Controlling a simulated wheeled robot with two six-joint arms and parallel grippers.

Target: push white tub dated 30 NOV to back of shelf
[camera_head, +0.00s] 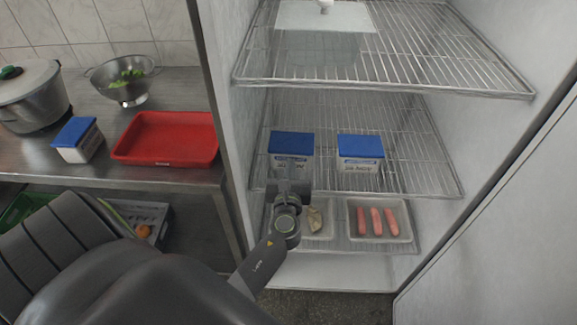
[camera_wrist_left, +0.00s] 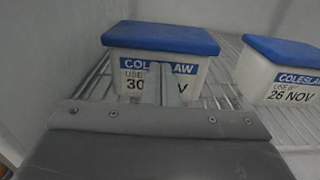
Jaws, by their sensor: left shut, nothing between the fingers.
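The white tub dated 30 NOV (camera_head: 291,143) has a blue lid and stands upright on the middle wire shelf, at the left. In the left wrist view the tub (camera_wrist_left: 195,70) shows "COLESLAW" and "USE BY", with my fingers covering part of the date. My left gripper (camera_head: 291,172) is shut and empty, directly in front of this tub. In the left wrist view its fingers (camera_wrist_left: 160,82) overlap the label; I cannot tell whether they touch it. My right gripper is not in view.
A matching tub (camera_head: 360,152), dated 26 NOV in the left wrist view (camera_wrist_left: 285,78), stands to the right with a gap between. Bare wire shelf (camera_head: 405,140) lies behind and right. A sausage tray (camera_head: 351,222) is below; the upper shelf (camera_head: 440,60) hangs overhead.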

